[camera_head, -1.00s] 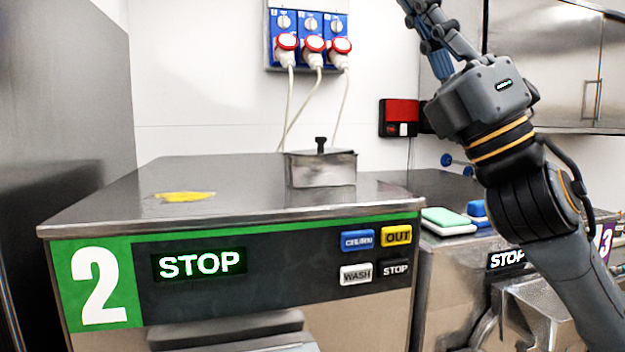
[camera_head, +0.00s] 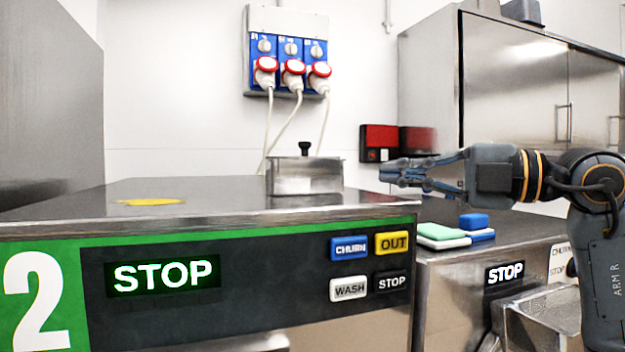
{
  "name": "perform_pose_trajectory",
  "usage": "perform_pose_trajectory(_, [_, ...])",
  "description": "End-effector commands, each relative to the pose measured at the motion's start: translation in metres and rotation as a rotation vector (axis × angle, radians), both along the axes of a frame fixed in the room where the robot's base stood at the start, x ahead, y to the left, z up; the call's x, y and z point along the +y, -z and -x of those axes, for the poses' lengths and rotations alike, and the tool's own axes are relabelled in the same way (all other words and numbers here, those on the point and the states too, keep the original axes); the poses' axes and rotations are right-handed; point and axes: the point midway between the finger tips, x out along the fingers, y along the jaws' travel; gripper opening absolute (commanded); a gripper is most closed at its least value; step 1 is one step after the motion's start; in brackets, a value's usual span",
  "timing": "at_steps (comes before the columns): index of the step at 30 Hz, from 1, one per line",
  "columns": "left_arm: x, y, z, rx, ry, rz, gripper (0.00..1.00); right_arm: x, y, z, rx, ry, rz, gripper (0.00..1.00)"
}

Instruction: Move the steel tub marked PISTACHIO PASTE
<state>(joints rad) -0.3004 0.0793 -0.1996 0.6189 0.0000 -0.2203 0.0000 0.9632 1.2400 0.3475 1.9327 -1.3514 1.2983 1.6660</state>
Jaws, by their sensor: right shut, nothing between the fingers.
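A steel tub (camera_head: 305,178) with a lid and a black knob stands on the top of the freezer numbered 2, near its back right. No marking can be read on its visible sides. My right gripper (camera_head: 388,172) comes in from the right, level with the tub and pointing left at it. Its fingers are shut and empty, with a gap between them and the tub. My left gripper is not in view.
Freezer 2's steel top (camera_head: 225,206) is otherwise bare except for a yellow spill (camera_head: 150,202) at the left. Green and blue sponges (camera_head: 443,232) lie on the neighbouring machine. Plugs and hanging cables (camera_head: 293,72) are on the back wall.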

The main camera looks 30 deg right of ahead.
Motion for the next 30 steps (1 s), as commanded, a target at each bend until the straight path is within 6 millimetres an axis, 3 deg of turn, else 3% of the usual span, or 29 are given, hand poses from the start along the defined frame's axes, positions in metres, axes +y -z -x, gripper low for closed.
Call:
perform_pose_trajectory(8, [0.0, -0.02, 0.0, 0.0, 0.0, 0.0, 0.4, 0.014, -0.003, -0.025, 0.02, 0.007, -0.011, 0.0])
perform_pose_trajectory(18, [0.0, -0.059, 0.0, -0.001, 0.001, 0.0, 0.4, 0.053, -0.003, -0.086, 0.02, 0.005, -0.01, 0.0])
perform_pose_trajectory(24, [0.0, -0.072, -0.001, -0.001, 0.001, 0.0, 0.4, 0.045, -0.002, -0.114, 0.018, 0.008, -0.012, 0.0])
perform_pose_trajectory(30, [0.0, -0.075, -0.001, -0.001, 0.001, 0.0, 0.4, 0.043, 0.001, -0.123, 0.018, 0.009, -0.009, 0.0])
